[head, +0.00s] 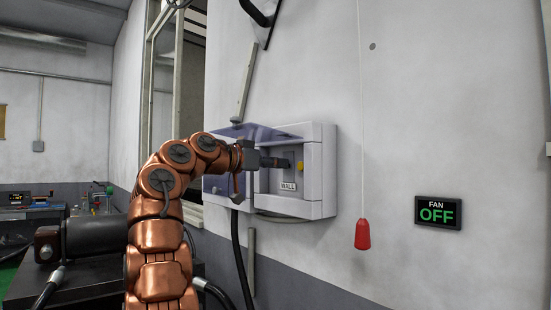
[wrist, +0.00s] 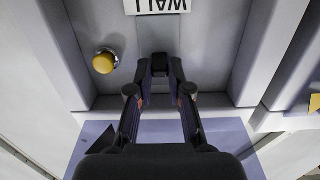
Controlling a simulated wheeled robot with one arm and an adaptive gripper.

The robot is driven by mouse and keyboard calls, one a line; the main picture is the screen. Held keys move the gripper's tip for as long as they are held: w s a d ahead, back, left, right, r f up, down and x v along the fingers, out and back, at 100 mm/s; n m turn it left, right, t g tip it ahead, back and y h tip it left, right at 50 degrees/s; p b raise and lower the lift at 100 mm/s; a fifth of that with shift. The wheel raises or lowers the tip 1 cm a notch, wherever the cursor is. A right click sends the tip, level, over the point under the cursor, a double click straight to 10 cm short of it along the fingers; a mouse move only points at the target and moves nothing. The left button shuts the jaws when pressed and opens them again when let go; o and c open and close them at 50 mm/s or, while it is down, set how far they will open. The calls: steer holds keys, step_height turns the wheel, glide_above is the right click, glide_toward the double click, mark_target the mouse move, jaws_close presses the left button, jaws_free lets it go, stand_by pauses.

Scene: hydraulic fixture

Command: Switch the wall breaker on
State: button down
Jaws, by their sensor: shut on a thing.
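The wall breaker box (head: 318,180) is a pale grey enclosure on the wall, with a WALL label (head: 288,187) inside its open right compartment. My gripper (head: 275,162) reaches into that compartment from the left. In the wrist view the label (wrist: 157,5) appears upside down, and my gripper's fingers (wrist: 160,70) are closed on both sides of a small black breaker lever (wrist: 160,60). The lever is mostly hidden between the fingertips, and I cannot tell its position. A yellow round button (wrist: 104,62) sits beside it; it also shows in the head view (head: 300,167).
A red pull handle (head: 362,234) hangs on a cord to the right. A display (head: 438,213) reads FAN OFF. A dark cable (head: 240,260) runs below the box.

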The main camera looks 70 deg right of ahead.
steer(key=shift+r+p, duration=0.2)
steer(key=shift+p, duration=0.2)
steer(key=c, duration=1.1)
jaws_free()
steer(key=v, duration=1.2)
steer(key=shift+r, duration=0.2)
steer(key=shift+w, duration=0.1)
